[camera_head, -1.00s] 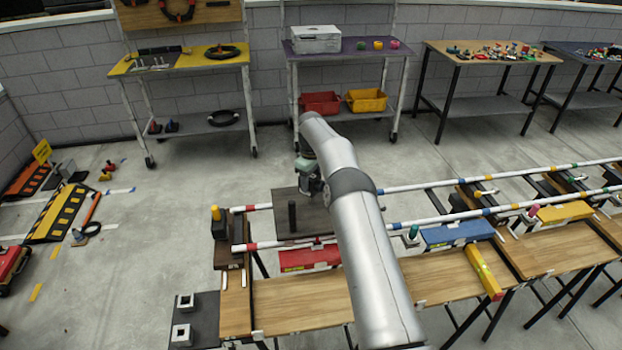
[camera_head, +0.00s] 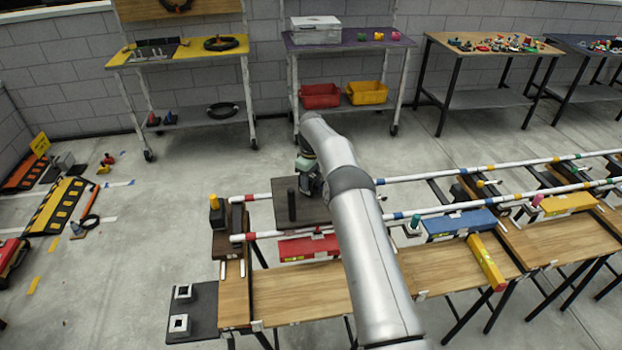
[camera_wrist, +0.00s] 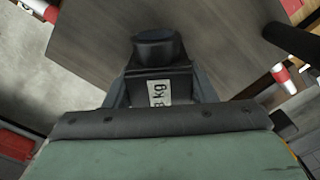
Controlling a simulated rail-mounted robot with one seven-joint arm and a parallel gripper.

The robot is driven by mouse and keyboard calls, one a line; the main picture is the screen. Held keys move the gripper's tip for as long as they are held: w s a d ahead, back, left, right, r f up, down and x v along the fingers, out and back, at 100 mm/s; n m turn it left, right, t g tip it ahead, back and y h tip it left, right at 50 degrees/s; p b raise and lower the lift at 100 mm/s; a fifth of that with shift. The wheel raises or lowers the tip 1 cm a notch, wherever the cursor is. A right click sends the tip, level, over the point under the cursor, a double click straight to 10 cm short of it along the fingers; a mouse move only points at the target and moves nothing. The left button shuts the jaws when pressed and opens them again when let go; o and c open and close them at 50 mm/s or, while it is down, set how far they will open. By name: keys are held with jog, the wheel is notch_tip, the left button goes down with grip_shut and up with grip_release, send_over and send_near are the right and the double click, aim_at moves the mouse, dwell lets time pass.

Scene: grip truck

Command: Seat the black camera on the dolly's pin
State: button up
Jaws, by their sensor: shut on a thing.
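The dolly (camera_head: 268,216) is a dark flat board across the two rails, with a black upright pin (camera_head: 292,205) on it. My gripper (camera_head: 308,186) is low over the board, just right of and behind the pin, partly hidden by my arm. In the wrist view my gripper (camera_wrist: 158,95) is shut on a black block with a white "kg" label, apparently the black camera (camera_wrist: 128,88). A round black part shows at its far end. I cannot tell whether the block touches the board.
A yellow-topped black piece (camera_head: 216,216) and a dark upright block (camera_head: 238,216) stand at the rails' left end. A red box (camera_head: 308,247) lies in front of the dolly. Blue (camera_head: 459,224) and yellow (camera_head: 570,203) boxes lie farther right.

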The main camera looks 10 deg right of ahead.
jog(key=o, duration=1.3)
jog(key=shift+c, duration=0.2)
notch_tip(320, 180, up, 9)
jog(key=shift+r+b, duration=0.1)
jog(key=shift+b, duration=0.55)
notch_tip(320, 180, up, 8)
jog(key=p, duration=0.5)
jog(key=shift+r+p, duration=0.15)
jog(key=shift+p, duration=0.2)
